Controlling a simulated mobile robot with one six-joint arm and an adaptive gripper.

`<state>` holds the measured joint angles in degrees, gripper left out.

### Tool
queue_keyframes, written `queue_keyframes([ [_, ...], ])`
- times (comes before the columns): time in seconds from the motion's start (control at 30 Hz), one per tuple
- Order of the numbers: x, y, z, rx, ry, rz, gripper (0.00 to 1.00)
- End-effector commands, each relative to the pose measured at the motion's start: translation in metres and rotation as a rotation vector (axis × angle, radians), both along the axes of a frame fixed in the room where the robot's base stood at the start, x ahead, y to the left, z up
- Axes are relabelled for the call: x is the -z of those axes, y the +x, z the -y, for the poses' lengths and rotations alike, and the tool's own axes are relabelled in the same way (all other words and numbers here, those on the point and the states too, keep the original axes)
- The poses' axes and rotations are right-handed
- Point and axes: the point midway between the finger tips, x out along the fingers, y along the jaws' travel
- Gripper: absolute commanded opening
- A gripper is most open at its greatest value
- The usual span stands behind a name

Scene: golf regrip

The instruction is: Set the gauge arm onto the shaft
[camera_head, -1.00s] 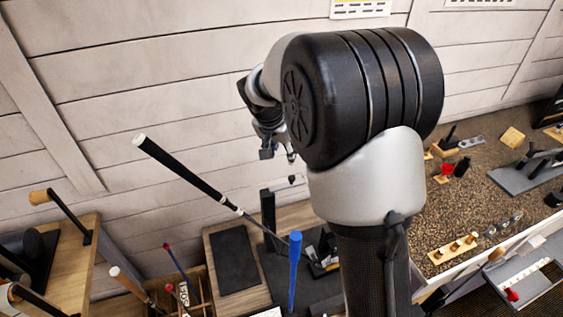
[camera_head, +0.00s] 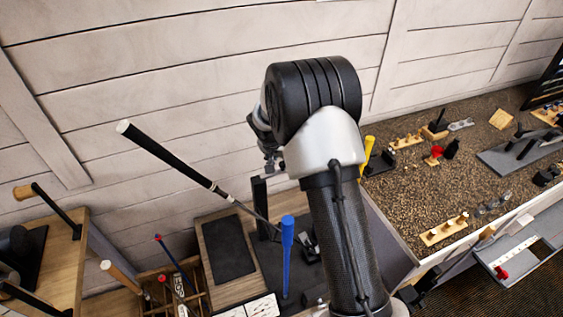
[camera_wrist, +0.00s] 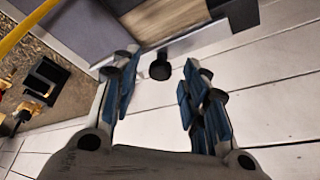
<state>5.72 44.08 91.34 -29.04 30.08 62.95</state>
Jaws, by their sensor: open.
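The golf club shaft (camera_head: 256,213) slants down from its black grip (camera_head: 170,158) to a stand with a black post (camera_head: 259,203) in the head view. I cannot clearly make out the gauge arm. In the wrist view a small black knob (camera_wrist: 160,68) sits by a pale bar (camera_wrist: 190,42) beyond my fingertips and may belong to it. My gripper (camera_wrist: 160,85) is open, with its blue-padded fingers apart on either side of the knob and not touching it. In the head view my gripper (camera_head: 271,160) is small, above the post and partly hidden by my arm.
A blue upright tool (camera_head: 287,250) stands before the post. A dark mat (camera_head: 228,248) lies left of it, and a wooden rack (camera_head: 165,287) holds several clubs. A yellow tool (camera_head: 367,152) and the speckled bench top (camera_head: 410,190) with several fixtures are to the right.

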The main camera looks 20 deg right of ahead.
Motion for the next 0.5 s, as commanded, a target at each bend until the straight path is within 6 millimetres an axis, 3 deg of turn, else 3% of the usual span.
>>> queue_keyframes([
  [0.3,0.0025,0.0009,0.0007,0.000,0.000,0.000,0.41],
  [0.5,0.0023,0.0008,0.0007,0.000,0.000,0.000,0.28],
])
